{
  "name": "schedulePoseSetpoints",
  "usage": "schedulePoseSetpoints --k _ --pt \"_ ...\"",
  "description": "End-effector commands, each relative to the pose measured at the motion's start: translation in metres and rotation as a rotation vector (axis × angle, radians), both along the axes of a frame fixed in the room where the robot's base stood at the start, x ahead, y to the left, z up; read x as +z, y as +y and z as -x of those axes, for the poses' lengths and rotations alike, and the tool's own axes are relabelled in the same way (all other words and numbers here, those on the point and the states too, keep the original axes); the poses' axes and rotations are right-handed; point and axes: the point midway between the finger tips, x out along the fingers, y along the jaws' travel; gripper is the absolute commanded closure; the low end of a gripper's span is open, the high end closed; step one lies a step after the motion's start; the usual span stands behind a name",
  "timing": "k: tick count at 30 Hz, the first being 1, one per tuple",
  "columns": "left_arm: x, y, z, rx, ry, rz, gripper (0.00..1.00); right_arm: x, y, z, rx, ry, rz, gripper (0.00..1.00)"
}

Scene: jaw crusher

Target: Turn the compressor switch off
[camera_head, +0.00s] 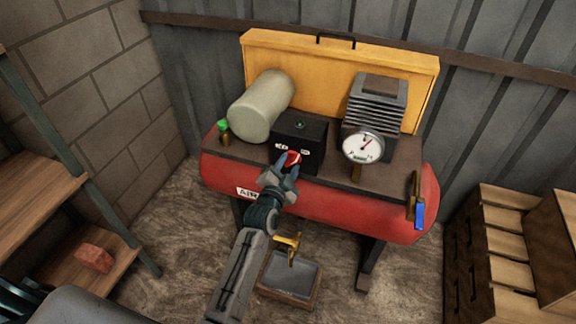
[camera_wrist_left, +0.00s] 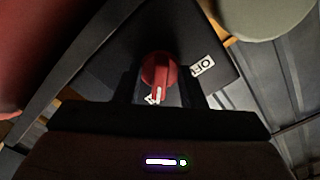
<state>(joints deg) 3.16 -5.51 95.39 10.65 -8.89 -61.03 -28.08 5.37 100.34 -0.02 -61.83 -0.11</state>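The compressor has a red tank (camera_head: 330,207) with a dark top deck and stands against the back wall. On the deck is a black switch box (camera_head: 312,131) with a red rotary switch (camera_head: 293,158) and two white labels on its front. A green lamp shows on the box top. My left gripper (camera_head: 281,170) is at the switch. In the left wrist view the switch (camera_wrist_left: 158,69) lies between my two open fingers, with dark gaps beside it. My right gripper is not in view.
A yellow panel (camera_head: 340,75) rises behind. A blue-handled valve (camera_head: 420,214) is at the tank's right end. A tray (camera_head: 290,275) lies below on the floor.

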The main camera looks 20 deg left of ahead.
Motion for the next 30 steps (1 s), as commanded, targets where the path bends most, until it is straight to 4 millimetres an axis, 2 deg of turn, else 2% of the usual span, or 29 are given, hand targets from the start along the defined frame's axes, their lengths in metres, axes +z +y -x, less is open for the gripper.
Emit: schedulePoseSetpoints --k 5,11,22,30 --pt "0.000 0.000 0.000 0.000 0.000 0.000 0.64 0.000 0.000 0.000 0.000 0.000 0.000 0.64" --pt "0.000 0.000 0.000 0.000 0.000 0.000 1.00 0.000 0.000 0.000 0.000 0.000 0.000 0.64" --pt "0.000 0.000 0.000 0.000 0.001 0.039 1.00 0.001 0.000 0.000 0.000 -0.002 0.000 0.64" --pt "0.000 -0.001 0.000 0.000 0.007 0.202 1.00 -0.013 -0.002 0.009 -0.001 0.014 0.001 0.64"
